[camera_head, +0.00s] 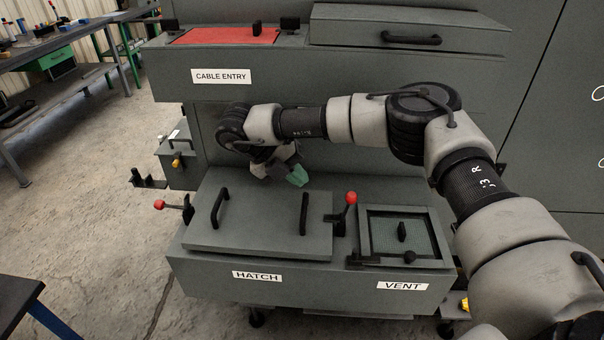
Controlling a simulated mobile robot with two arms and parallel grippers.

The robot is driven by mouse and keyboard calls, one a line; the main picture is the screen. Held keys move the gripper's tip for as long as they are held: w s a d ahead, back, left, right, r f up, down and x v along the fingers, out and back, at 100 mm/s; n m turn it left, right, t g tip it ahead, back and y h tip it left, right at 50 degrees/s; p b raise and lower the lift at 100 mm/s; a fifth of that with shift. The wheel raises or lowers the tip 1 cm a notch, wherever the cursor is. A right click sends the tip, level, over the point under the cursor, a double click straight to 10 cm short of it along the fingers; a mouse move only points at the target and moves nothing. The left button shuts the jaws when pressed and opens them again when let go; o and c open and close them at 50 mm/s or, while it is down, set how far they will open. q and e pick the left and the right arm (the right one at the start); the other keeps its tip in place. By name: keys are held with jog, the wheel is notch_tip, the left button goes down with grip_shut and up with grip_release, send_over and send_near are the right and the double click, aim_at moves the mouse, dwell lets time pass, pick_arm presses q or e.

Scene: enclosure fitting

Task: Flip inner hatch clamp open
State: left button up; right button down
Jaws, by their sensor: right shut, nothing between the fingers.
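The hatch cover (262,222) lies flat on the grey box with the HATCH label, with two black handles on it. A red-knobbed clamp (347,212) stands at the cover's right edge, its lever upright. Another red-knobbed clamp (175,206) is at the left edge, its lever pointing outward to the left. My right gripper (295,176) is over the back edge of the hatch cover, left of and behind the upright clamp, apart from it. Its greenish fingertips are shut and hold nothing. My left gripper is out of view.
The vent (417,234) with a mesh panel and black knob is right of the hatch. My right arm reaches across above the vent side. A cabinet with a CABLE ENTRY label (221,76) rises behind. A workbench (68,46) stands far left, with clear floor between.

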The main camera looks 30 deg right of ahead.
aim_at(348, 202)
jog(key=x, duration=0.7)
jog(key=shift+s+d+f, duration=0.1)
jog(key=shift+d+f, duration=0.1)
jog(key=shift+d, duration=0.05)
jog(key=shift+s+d, duration=0.2)
jog(key=shift+d, duration=0.35)
jog(key=shift+s+d, duration=0.15)
jog(key=shift+d, duration=0.4)
jog(key=shift+s+d+f, duration=0.2)
jog(key=shift+s+d, duration=0.05)
jog(key=shift+d, duration=0.25)
